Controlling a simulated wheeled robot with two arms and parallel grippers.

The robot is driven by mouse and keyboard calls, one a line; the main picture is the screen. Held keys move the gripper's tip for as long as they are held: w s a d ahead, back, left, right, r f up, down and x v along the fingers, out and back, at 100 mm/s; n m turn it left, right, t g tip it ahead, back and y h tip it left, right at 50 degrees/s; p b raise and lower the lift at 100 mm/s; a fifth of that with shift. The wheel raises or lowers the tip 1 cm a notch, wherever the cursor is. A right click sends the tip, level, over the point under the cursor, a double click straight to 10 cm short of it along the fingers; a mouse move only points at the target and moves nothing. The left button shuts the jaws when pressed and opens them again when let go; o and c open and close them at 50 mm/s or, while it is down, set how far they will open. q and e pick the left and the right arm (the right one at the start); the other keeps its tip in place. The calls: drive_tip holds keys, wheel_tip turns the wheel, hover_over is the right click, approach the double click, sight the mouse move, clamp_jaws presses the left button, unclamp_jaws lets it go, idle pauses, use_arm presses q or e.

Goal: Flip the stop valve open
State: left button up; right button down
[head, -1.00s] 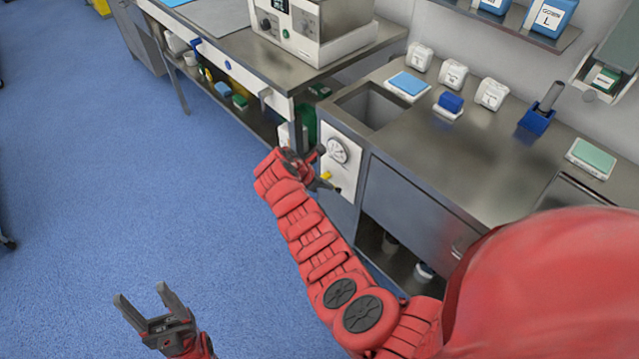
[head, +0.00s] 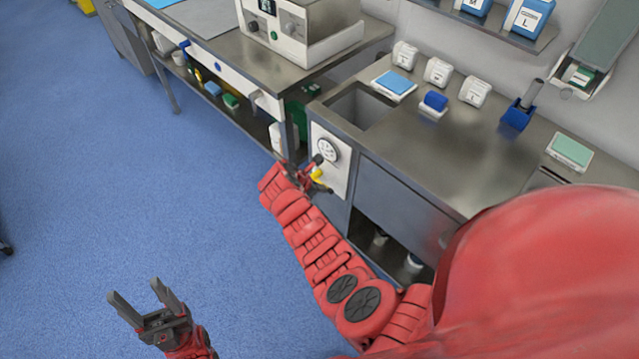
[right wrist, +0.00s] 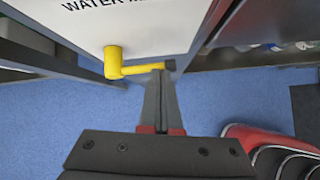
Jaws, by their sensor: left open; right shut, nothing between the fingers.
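The stop valve's yellow lever (head: 317,174) is on the white panel (head: 341,173) at the sink cabinet's end, below the round gauge. In the right wrist view the lever (right wrist: 140,69) runs sideways from its round yellow hub (right wrist: 113,62) to a black end at the right. My right gripper (right wrist: 160,76) is shut and empty. Its fingertips overlap the lever near the black end; I cannot tell whether they touch. In the head view the gripper partly hides the valve. My left gripper (head: 136,300) is open and empty over the blue floor, far from the valve.
The pressure gauge (head: 327,150) sits just above the valve. The steel sink counter (head: 430,150) extends right, with bottles and pads on it. A steel bench (head: 215,45) with a lower shelf stands left of the panel. The blue floor (head: 110,180) at left is clear.

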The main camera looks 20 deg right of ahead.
drive_tip(key=shift+d+r, duration=0.1)
drive_tip(key=s+p+v, duration=0.1)
drive_tip(key=p+v, duration=0.1)
drive_tip(key=v, duration=1.2)
drive_tip(key=shift+a+r, duration=0.2)
drive_tip(key=shift+a, duration=0.05)
drive_tip(key=shift+s, duration=0.15)
